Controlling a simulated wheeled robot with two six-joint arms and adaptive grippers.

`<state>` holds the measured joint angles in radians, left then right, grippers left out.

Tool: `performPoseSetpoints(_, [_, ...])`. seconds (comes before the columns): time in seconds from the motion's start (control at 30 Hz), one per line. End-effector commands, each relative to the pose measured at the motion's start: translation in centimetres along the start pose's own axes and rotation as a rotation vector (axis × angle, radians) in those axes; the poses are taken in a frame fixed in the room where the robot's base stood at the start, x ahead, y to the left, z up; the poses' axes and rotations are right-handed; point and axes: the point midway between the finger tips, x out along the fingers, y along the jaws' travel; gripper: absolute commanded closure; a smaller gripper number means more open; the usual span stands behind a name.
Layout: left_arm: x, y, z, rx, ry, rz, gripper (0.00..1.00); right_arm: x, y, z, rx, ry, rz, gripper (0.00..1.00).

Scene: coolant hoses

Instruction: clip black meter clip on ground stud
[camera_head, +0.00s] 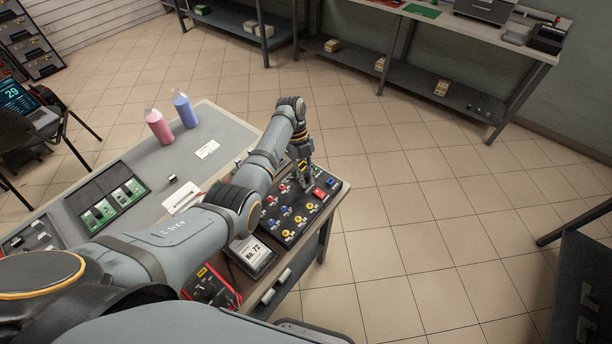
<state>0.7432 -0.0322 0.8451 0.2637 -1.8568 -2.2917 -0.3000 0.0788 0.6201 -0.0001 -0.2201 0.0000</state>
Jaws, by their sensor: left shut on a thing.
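My left arm reaches in from the left, and my left gripper (305,178) points down at the far right part of the black panel (290,228). It is shut on a small dark thing, apparently the black meter clip, mostly hidden by the fingers. The panel carries several red, blue and yellow studs or knobs and a red switch (319,193) just right of the gripper. I cannot tell which stud is the ground stud, nor whether the clip touches one. A dark device with red edges and a yellow mark (208,288), possibly the meter, lies near the table's front, partly behind my arm. My right gripper is not in view.
Open tiled floor lies right of the table.

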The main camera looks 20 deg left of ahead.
Motion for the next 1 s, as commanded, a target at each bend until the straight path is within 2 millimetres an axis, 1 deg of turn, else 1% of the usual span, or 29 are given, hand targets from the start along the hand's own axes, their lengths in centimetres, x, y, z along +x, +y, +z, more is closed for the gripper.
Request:
performPoseSetpoints(0.63, [0.25,-0.02,0.11,0.0,0.0,0.0,1.0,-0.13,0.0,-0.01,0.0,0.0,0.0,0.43])
performPoseSetpoints(0.67, [0.26,-0.02,0.12,0.0,-0.001,-0.001,0.82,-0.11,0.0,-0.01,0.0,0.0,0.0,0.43])
performPoseSetpoints(0.8, [0.26,-0.02,0.12,0.0,-0.001,-0.001,0.63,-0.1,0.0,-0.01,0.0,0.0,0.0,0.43])
performPoseSetpoints(0.83, [0.25,-0.02,0.12,0.0,-0.001,0.0,0.59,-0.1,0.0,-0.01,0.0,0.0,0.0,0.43])
performPoseSetpoints(1.0, [0.25,-0.01,0.12,0.0,-0.001,0.0,0.59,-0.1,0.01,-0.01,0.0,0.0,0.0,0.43])
